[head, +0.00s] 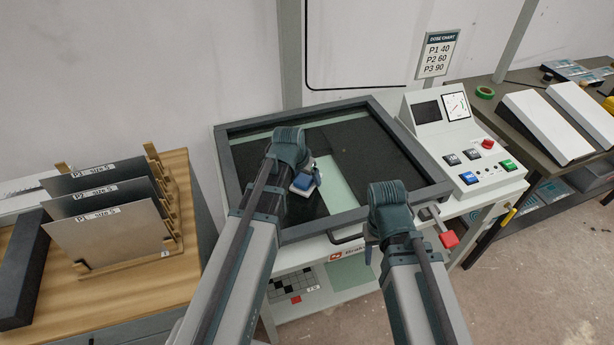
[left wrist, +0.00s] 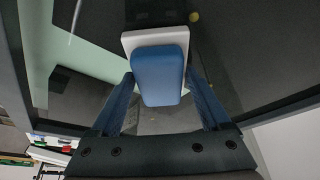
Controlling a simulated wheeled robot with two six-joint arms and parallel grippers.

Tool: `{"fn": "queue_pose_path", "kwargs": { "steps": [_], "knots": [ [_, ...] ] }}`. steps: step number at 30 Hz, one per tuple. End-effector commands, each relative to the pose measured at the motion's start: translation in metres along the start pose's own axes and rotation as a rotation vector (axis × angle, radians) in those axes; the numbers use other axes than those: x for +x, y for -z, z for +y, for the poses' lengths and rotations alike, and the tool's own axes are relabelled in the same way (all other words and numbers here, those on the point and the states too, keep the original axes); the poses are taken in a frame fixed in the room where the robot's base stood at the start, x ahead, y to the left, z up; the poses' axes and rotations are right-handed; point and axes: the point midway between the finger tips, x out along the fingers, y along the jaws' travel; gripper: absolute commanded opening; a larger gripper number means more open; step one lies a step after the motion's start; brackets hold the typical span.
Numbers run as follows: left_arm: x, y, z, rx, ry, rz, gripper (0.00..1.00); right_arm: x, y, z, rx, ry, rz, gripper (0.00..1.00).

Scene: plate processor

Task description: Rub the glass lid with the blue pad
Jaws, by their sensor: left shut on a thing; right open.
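The glass lid (head: 378,150) lies closed in its dark frame on the white machine in the head view; a pale green strip shows beneath the glass. The blue pad (head: 304,181), with a white block on it, is over the left-middle of the lid. It also fills the middle of the left wrist view (left wrist: 160,70). My left gripper (head: 300,187) is shut on the pad, a finger on each side. Whether the pad touches the glass is unclear. My right gripper (head: 374,248) is open and empty near the lid's front edge; its fingers are partly hidden.
A control panel (head: 468,150) with buttons and a gauge stands right of the lid. A wooden rack (head: 135,255) with upright plates is at the left. A red knob (head: 449,239) juts out at the front right. Most of the glass is clear.

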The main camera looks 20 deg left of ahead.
Motion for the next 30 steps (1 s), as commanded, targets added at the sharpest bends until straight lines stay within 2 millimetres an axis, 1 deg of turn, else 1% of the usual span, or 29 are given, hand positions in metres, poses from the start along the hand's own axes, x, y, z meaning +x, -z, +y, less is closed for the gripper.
{"fn": "queue_pose_path", "kwargs": {
  "steps": [18, 21, 30],
  "knots": [
    [-0.054, 0.023, 0.000, 0.000, 0.000, 0.001, 0.36, -0.058, -0.003, 0.005, 0.000, 0.000, 0.000, 0.50],
    [-0.056, 0.024, 0.000, 0.000, 0.000, 0.001, 0.36, -0.060, -0.004, 0.006, 0.000, 0.000, 0.000, 0.50],
    [-0.055, 0.023, 0.000, 0.000, 0.000, 0.001, 0.36, -0.059, -0.004, 0.006, 0.000, 0.000, 0.000, 0.50]
  ]
}}
